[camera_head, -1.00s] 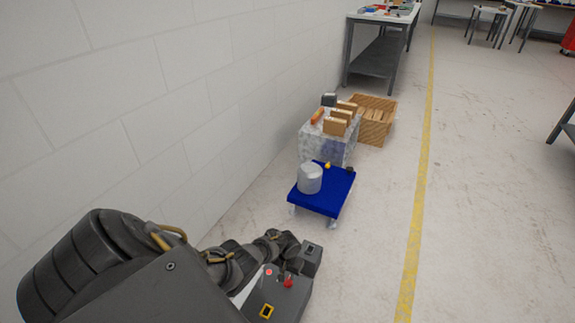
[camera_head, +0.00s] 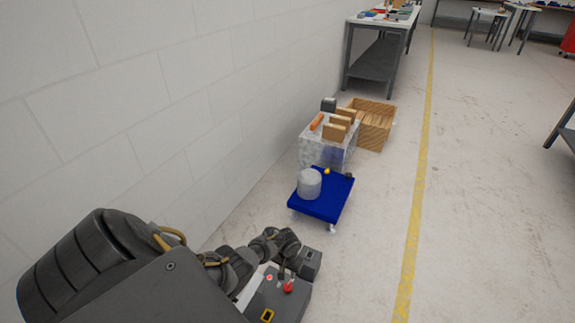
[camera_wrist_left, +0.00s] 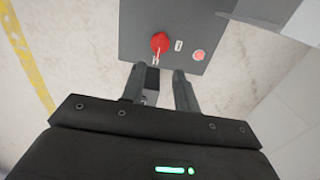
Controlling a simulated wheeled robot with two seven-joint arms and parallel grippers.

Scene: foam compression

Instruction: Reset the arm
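My left arm reaches in from the lower left in the head view. Its gripper (camera_head: 308,264) is over a grey control box (camera_head: 272,300) with a red knob (camera_head: 288,287) and a small lit red button (camera_head: 269,278). In the left wrist view, the two dark fingers (camera_wrist_left: 160,72) stand apart with a gap between them, and I see nothing held. The red knob (camera_wrist_left: 160,43) lies just beyond the fingertips on the box face (camera_wrist_left: 185,20), with the lit button (camera_wrist_left: 198,55) to its right. I cannot tell whether a finger touches the box. My right gripper is not in view.
A blue wheeled cart (camera_head: 325,208) carries a pale grey cylinder (camera_head: 309,183). Behind it are a grey mottled block (camera_head: 328,152) with wooden pieces on top and a wooden crate (camera_head: 376,122). A white wall runs along the left. Open floor lies right, with a yellow line (camera_head: 416,210).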

